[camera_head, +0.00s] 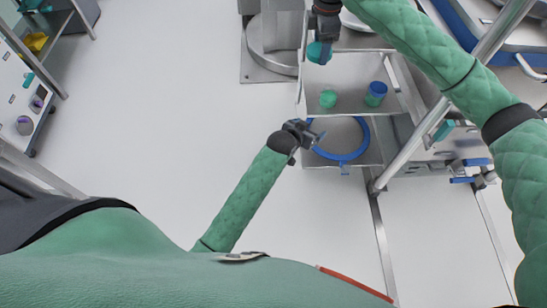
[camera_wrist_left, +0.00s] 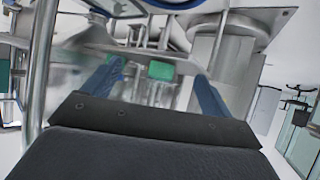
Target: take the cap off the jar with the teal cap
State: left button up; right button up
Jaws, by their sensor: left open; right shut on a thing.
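My right gripper (camera_head: 321,40) is at the top of the head view, above the back of the metal shelf unit. It is shut on a rounded teal piece (camera_head: 319,53), which looks like the cap; the fingers hide part of it. A small green jar (camera_head: 328,99) stands on the upper shelf below that piece, apart from it. I cannot tell whether its top is open. My left gripper (camera_head: 317,134) is open and empty, at the left front edge of the shelf unit. In the left wrist view its two fingers (camera_wrist_left: 158,78) stand apart, with a blurred green patch (camera_wrist_left: 160,70) beyond them.
A jar with a blue top (camera_head: 377,89) stands to the right of the green jar on the upper shelf (camera_head: 352,72). A blue ring (camera_head: 344,157) lies at the lower shelf. A metal post (camera_head: 415,140) rises on the right. The floor (camera_head: 160,110) on the left is clear.

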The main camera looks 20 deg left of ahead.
pick_arm(q)
jog(key=s+a+g, duration=0.2)
jog(key=s+g, duration=0.1)
jog(key=s, duration=1.4)
jog(key=s+a+n+g+y, duration=0.1)
jog(key=s+g, duration=0.3)
jog(key=s, duration=1.3)
jog(key=shift+a+f, duration=0.3)
jog(key=shift+a, duration=0.5)
